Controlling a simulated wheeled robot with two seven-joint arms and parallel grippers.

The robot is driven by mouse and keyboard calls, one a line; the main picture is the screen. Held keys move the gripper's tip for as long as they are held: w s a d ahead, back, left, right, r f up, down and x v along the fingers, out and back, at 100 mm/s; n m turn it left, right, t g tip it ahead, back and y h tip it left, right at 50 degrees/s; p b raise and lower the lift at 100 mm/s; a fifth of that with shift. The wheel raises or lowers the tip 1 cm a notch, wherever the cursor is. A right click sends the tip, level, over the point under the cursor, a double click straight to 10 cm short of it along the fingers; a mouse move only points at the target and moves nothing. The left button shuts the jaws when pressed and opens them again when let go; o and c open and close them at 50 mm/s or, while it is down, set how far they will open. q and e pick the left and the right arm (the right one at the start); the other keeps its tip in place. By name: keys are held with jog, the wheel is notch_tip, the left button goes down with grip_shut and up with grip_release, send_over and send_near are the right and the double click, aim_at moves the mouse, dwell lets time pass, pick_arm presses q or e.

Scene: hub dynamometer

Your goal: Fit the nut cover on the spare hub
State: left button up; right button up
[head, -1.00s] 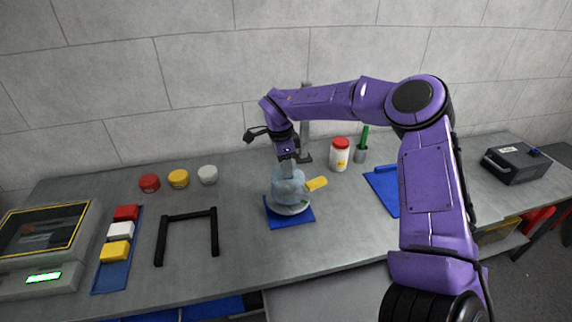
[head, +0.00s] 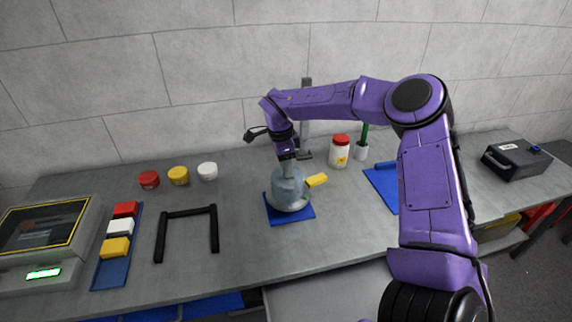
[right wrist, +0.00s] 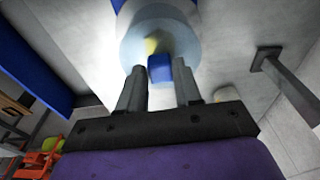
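A pale blue, round, translucent-looking body (head: 288,190), apparently the spare hub with its cover, stands on a blue mat (head: 275,217) at mid-bench. A yellow piece (head: 316,180) sticks out at its right. My right gripper (head: 287,168) points down at the top of this body. In the right wrist view the right gripper's fingers (right wrist: 159,72) stand apart, with a small blue block (right wrist: 160,69) filling the gap between the tips, over the pale round body (right wrist: 135,42). I cannot tell where cover and hub part. My left gripper is not in view.
Red (head: 149,180), yellow (head: 178,176) and white (head: 207,171) caps lie at the back left. A black frame (head: 187,211) stands left of the mat. A red-lidded jar (head: 340,152) and a grey post (head: 306,112) stand behind the body. A dark box (head: 515,160) is far right.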

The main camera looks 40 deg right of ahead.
aim_at(282, 177)
jog(key=shift+r, duration=0.1)
notch_tip(282, 177, up, 11)
jog(key=a+p, duration=0.1)
jog(key=p, duration=0.9)
jog(key=shift+w, duration=0.3)
